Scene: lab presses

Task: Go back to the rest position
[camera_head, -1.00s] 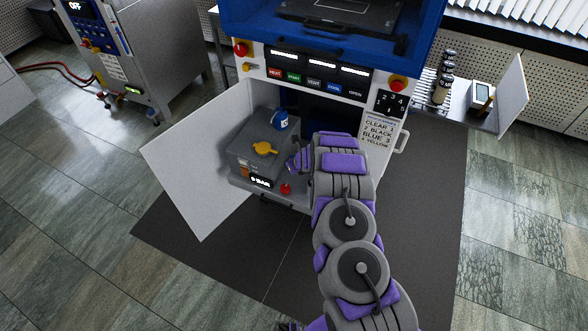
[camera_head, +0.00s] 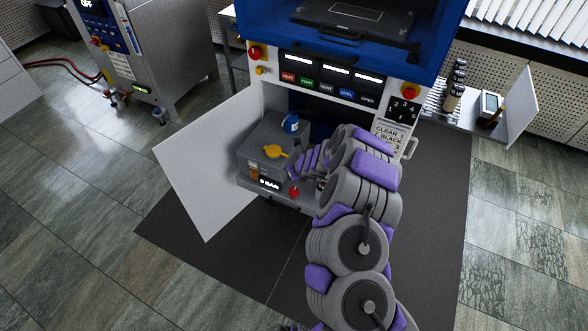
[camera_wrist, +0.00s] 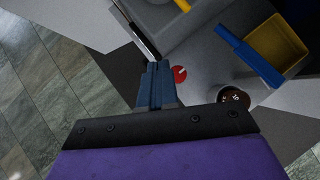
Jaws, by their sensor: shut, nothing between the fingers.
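My gripper (camera_wrist: 155,85) is shut and empty in the wrist view, its blue-grey fingers together beside a red round knob (camera_wrist: 180,74). In the head view my arm reaches down to the open lower cabinet of the blue and white press, and the gripper itself is mostly hidden behind the arm. The red knob (camera_head: 294,192) shows at the front of the cabinet's shelf. Whether the fingers touch the knob cannot be told.
The open white cabinet door (camera_head: 208,165) stands left of my arm. A grey box with a yellow handle (camera_head: 276,152) and a blue container (camera_head: 291,123) are in the cabinet. A side shelf with bottles (camera_head: 455,85) is at right. The dark mat (camera_head: 190,235) is clear in front.

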